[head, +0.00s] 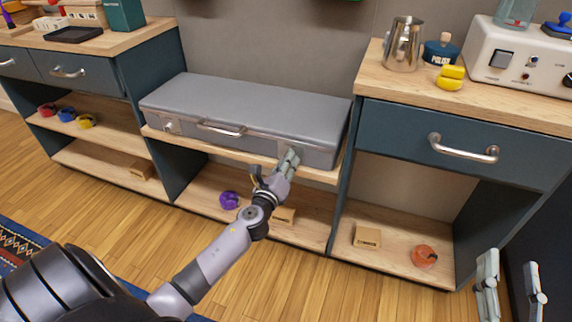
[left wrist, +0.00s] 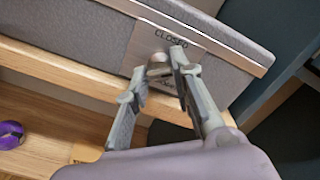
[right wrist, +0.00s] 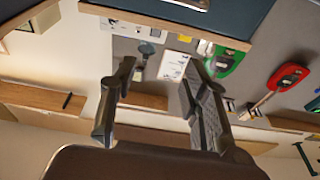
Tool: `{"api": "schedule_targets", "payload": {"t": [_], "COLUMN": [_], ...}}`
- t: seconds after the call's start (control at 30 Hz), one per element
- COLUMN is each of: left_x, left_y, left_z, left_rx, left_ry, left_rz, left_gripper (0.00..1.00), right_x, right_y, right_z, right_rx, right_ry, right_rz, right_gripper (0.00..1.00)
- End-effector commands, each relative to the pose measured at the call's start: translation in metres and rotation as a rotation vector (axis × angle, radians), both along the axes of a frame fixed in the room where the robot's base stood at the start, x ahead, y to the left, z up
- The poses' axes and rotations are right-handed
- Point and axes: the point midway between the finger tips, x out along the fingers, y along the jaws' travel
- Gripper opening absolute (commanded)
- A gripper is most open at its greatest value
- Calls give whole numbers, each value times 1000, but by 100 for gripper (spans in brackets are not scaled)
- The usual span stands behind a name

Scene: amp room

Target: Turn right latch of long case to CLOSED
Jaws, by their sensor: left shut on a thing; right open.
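The long grey case (head: 250,105) lies shut-looking on a wooden shelf, with a handle (head: 221,128) at its front. Its right latch plate (left wrist: 143,42) reads CLOSED at the top; a word lower down is mostly covered by a finger. The latch knob (left wrist: 159,69) is between the fingertips of my left gripper (head: 286,163), which is shut on it; the fingers also show in the left wrist view (left wrist: 163,74). Which way the knob points is hard to tell. The left latch (head: 170,127) is free. My right gripper (head: 511,285) is open and empty, low at the right.
Cabinets with drawers flank the case. The right counter (head: 400,88) holds a metal pitcher (head: 403,44) and a white device (head: 520,60). Below the case, a purple ring-like object (head: 229,200) and a small box (head: 283,216) sit on the lower shelf.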

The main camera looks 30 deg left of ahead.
Motion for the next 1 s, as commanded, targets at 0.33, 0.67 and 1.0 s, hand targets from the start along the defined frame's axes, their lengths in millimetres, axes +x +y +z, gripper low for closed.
{"api": "schedule_targets", "payload": {"t": [0.33,0.67,1.0], "left_x": [0,0,0], "left_y": [0,0,0], "left_z": [-1,0,0], "left_rx": [-324,-616,-824], "left_ry": [-77,-146,-197], "left_rz": [2,2,2], "left_gripper": [0,0,0], "right_x": [-5,-3,0], "right_y": [2,1,0], "right_z": [19,16,1], "right_rx": [28,23,0], "right_ry": [-104,-84,2], "right_rz": [5,5,-1], "right_gripper": [43,43,43]}}
